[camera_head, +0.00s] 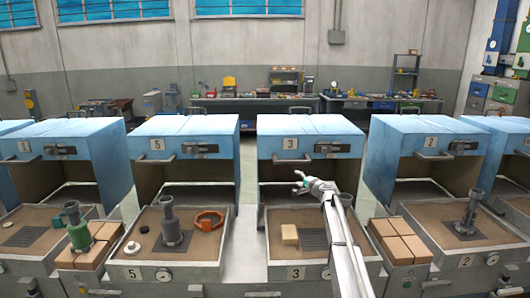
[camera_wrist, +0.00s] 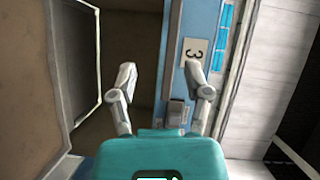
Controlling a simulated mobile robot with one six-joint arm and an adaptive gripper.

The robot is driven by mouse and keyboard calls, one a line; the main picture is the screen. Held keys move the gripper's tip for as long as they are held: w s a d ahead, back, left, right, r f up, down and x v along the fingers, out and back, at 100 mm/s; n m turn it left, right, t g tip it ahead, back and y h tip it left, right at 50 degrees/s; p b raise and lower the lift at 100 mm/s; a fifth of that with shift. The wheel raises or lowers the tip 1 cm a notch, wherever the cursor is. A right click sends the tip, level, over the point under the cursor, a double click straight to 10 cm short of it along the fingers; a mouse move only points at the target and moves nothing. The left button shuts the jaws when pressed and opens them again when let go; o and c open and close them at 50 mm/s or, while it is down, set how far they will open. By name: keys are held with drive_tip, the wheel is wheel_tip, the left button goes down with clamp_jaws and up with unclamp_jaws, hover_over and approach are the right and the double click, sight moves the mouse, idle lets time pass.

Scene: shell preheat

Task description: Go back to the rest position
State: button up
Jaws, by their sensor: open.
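My gripper (camera_head: 302,183) is at the end of my outstretched arm, in front of the open mouth of the blue oven numbered 3 (camera_head: 312,124) in the head view. In the wrist view my gripper (camera_wrist: 160,85) has its two fingers spread apart with nothing between them. Behind the fingers the wrist view shows the blue front edge of that oven with its number 3 plate (camera_wrist: 194,50), turned on its side. Below my arm, the tray of station 3 (camera_head: 268,258) holds a tan block (camera_head: 289,234) and a dark grate (camera_head: 314,240).
Station 5's tray (camera_head: 190,250) holds a grey stepped part (camera_head: 171,225) and an orange ring (camera_head: 208,220). Station 2's tray (camera_head: 424,226) holds another grey part (camera_head: 467,215). Cardboard boxes (camera_head: 402,240) stand between stations 3 and 2. A green part (camera_head: 77,230) stands at left.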

drive_tip(key=s+a+f+n+g+h+p, duration=0.1)
drive_tip(key=s+a+f+n+g, duration=0.3)
drive_tip(key=s, duration=1)
drive_tip(key=s+a+f+n+g+p, duration=0.2)
drive_tip(key=s+a+f+n+g, duration=0.25)
drive_tip(key=s, duration=0.85)
drive_tip(key=s+d+f+n+g+h+p, duration=0.1)
drive_tip(key=s+d+g+h, duration=0.2)
drive_tip(key=s, duration=1)
drive_tip(key=s+d+f+n+g+h, duration=0.1)
drive_tip(key=s+d+f+g+h, duration=0.1)
drive_tip(key=s, duration=1.2)
drive_tip(key=shift+s+d+f+g+h+p, duration=0.2)
drive_tip(key=shift+d+g+h+p, duration=0.15)
drive_tip(key=shift+d+g+h, duration=0.55)
